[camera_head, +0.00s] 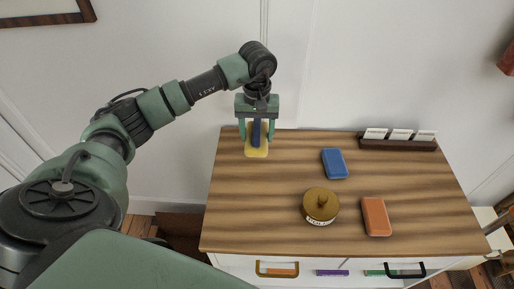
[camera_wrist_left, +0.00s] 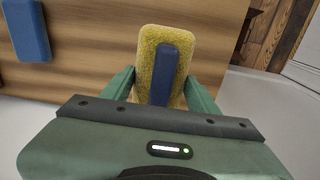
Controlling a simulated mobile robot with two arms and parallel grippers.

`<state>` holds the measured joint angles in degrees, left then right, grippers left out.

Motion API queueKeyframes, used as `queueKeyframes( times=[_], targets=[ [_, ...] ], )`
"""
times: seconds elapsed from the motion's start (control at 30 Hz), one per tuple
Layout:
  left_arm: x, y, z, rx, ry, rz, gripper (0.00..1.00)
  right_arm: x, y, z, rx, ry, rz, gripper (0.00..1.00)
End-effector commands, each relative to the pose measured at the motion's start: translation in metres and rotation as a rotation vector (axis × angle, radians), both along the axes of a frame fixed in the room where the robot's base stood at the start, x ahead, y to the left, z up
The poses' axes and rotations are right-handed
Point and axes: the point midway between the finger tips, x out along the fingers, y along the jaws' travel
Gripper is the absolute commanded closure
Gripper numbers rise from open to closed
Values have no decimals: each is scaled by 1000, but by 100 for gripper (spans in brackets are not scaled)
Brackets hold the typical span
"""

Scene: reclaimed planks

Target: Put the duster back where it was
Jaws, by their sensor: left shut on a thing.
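The duster has a yellow pad (camera_head: 256,153) and a blue upright handle. It is at the back left corner of the wooden cabinet top (camera_head: 270,215). My left gripper (camera_head: 257,139) points down over it and is shut on the duster, with a finger on each side. I cannot tell whether the pad touches the wood. In the left wrist view the duster (camera_wrist_left: 165,45) shows between the green fingers (camera_wrist_left: 160,87), its pad close to the edge of the top. My right gripper is not in view.
A blue block (camera_head: 334,163), an orange block (camera_head: 376,216) and a round brass lidded pot (camera_head: 320,206) stand on the top. A dark card holder (camera_head: 398,144) with white cards is at the back right. The front left of the top is clear. Drawer handles (camera_head: 277,274) are in front.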

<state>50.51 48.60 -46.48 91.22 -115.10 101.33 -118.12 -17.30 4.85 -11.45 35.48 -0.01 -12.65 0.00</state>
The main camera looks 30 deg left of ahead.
Motion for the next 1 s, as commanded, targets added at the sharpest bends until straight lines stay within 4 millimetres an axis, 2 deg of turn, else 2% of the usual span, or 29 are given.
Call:
queueKeyframes(
  times=[0.1, 0.37, 0.57, 0.93, 0.97, 1.0],
  targets=[
    [-1, -1, -20, -1, 2, -1, 78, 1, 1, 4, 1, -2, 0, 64],
    [0, 0, -40, -1, 1, 0, 78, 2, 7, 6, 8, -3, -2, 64],
    [0, -1, -69, -2, 1, 0, 78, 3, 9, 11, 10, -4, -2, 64],
    [0, 0, -76, 0, -2, -1, 78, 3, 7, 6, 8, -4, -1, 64],
    [0, 0, -76, 0, -1, -1, 38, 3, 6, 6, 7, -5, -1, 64],
    [0, 0, -75, 0, -1, -1, 27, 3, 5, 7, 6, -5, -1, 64]
  ],
)
